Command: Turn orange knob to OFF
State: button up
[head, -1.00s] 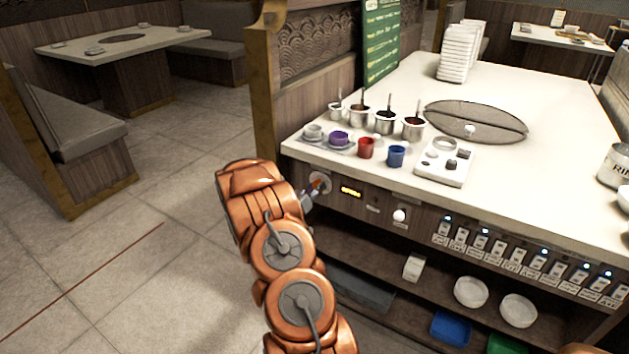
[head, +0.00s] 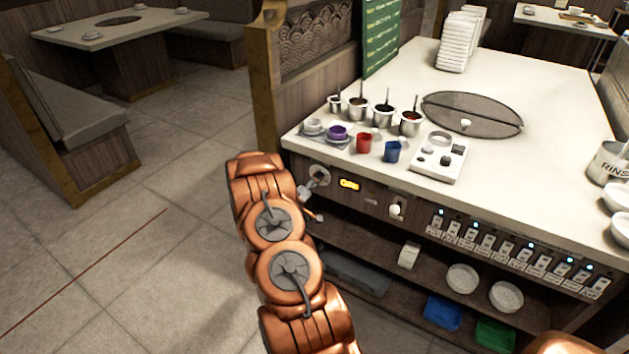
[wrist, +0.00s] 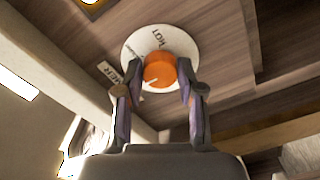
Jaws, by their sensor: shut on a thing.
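The orange knob (wrist: 158,68) sits in the middle of a round white dial plate (wrist: 134,46) in the wrist view. "HOT" and other small lettering are on the plate. The knob's white pointer line points to the lower left in that picture. My gripper (wrist: 157,80) has one finger on each side of the knob and is shut on it. In the head view, my gripper (head: 308,192) is at the dial plate (head: 320,176) on the counter's front, near its left end. The knob is largely hidden there by my gripper.
A lit orange display (head: 349,185) is right of the dial. A white knob (head: 395,210) and a row of switches (head: 500,250) lie further right. Cups and sauce pots (head: 383,117) stand on the countertop above. An open shelf (head: 350,240) lies below.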

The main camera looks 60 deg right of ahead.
dwell(0.3)
jog(key=o, duration=1.1)
jog(key=shift+o, duration=0.2)
jog(key=a, duration=1.2)
jog(key=shift+s, duration=0.25)
